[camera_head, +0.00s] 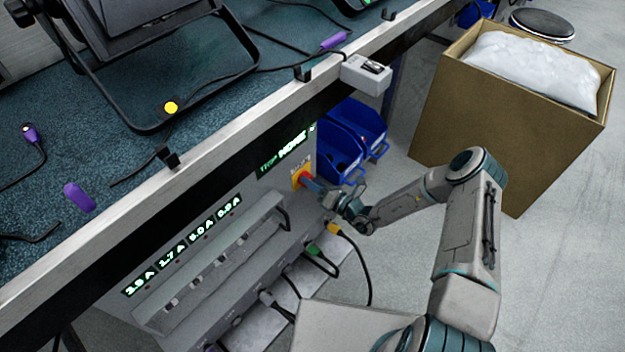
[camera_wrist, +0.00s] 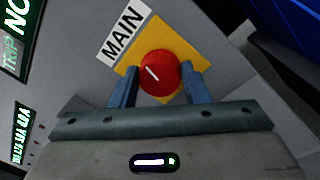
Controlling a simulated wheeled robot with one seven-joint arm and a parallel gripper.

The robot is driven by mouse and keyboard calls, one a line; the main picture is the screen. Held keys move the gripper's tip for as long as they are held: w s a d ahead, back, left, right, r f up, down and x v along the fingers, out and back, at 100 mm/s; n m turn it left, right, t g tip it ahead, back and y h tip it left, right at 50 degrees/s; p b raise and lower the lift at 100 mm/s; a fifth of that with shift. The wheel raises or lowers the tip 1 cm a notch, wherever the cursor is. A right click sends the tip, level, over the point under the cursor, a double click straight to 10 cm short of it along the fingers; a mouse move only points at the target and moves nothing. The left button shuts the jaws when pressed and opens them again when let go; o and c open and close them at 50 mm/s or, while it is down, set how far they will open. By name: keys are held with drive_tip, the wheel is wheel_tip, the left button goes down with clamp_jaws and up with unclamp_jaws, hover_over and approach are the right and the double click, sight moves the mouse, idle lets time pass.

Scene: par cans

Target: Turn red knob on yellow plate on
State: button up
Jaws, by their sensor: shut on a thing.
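The red knob (camera_wrist: 158,72) sits on a yellow plate (camera_wrist: 186,49) beside a "MAIN" label (camera_wrist: 122,33) in the wrist view. A white line on the knob's face is slanted. My gripper (camera_wrist: 158,80) has one finger on each side of the knob and is shut on it. In the head view, my gripper (camera_head: 316,186) reaches the yellow plate (camera_head: 297,180) on the front of the grey panel, and the red knob (camera_head: 306,178) is partly hidden by the fingers.
The grey panel (camera_head: 150,310) has green-lit displays (camera_head: 183,244), a long handle and plugged cables below. A workbench edge (camera_head: 230,120) overhangs it. Blue bins (camera_head: 340,150) stand behind my gripper, and a cardboard box (camera_head: 510,130) stands on the floor to the right.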

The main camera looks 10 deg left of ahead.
drive_tip(key=m, duration=0.3)
drive_tip(key=m+p, duration=0.1)
drive_tip(key=m, duration=0.3)
drive_tip(key=shift+s+f+t, duration=0.1)
drive_tip(key=shift+f+t, duration=0.1)
drive_tip(key=shift+t, duration=0.1)
idle(0.4)
drive_tip(key=o, duration=1)
drive_tip(key=shift+d+p, duration=0.1)
drive_tip(key=shift+p, duration=0.2)
drive_tip(key=shift+s+d, duration=0.15)
drive_tip(key=shift+d, duration=0.15)
drive_tip(key=p+v, duration=0.3)
drive_tip(key=v, duration=1)
drive_tip(key=shift+s, duration=0.15)
drive_tip(key=shift+r, duration=0.1)
